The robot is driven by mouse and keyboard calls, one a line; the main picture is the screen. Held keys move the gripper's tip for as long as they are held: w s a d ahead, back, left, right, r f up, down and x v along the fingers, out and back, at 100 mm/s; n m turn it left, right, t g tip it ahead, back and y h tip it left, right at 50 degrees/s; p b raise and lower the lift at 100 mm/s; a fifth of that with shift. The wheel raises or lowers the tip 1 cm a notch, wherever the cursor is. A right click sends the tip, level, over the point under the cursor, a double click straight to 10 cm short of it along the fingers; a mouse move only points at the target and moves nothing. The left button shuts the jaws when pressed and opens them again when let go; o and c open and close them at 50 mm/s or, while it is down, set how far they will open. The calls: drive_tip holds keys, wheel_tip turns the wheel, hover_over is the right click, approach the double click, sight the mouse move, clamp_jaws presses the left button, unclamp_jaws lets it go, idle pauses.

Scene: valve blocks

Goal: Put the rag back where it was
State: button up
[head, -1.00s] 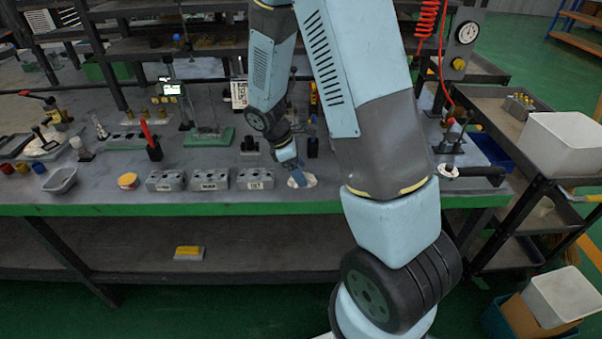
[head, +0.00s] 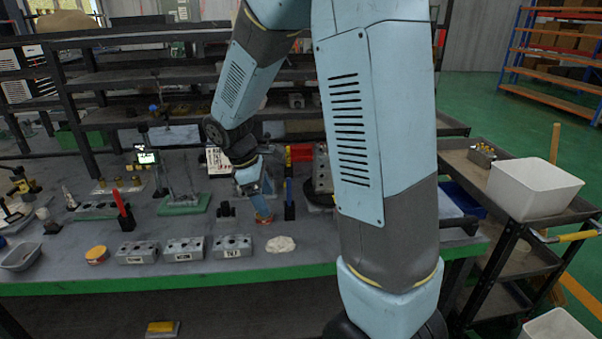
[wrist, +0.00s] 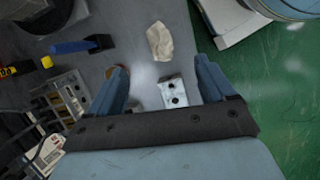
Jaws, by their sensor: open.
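The rag (head: 281,244), a crumpled cream cloth, lies flat on the grey bench top near the green front edge, just right of the row of valve blocks. It also shows in the wrist view (wrist: 159,42), beyond my fingertips and apart from them. My gripper (head: 264,214) is over the bench behind the rag in the head view. In the wrist view my gripper (wrist: 163,76) has its two blue fingers wide apart with nothing held. A valve block (wrist: 173,93) shows below, in the gap between the fingers.
Valve blocks (head: 184,249) stand in a row left of the rag. A blue-handled item in a black holder (head: 289,201) stands close right of my gripper. A black holder with a red handle (head: 124,212) is further left. Bare bench lies right of the rag.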

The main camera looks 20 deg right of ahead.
drive_tip(key=s+d+r+m+t+y, duration=0.1)
drive_tip(key=s+r+m+t, duration=0.2)
drive_tip(key=s+r+m, duration=0.3)
drive_tip(key=s+d+r+m+t+y, duration=0.2)
drive_tip(key=s+r+m, duration=0.5)
drive_tip(key=s+r, duration=0.5)
drive_tip(key=shift+s+d+t+y, duration=0.3)
drive_tip(key=shift+s+t, duration=0.4)
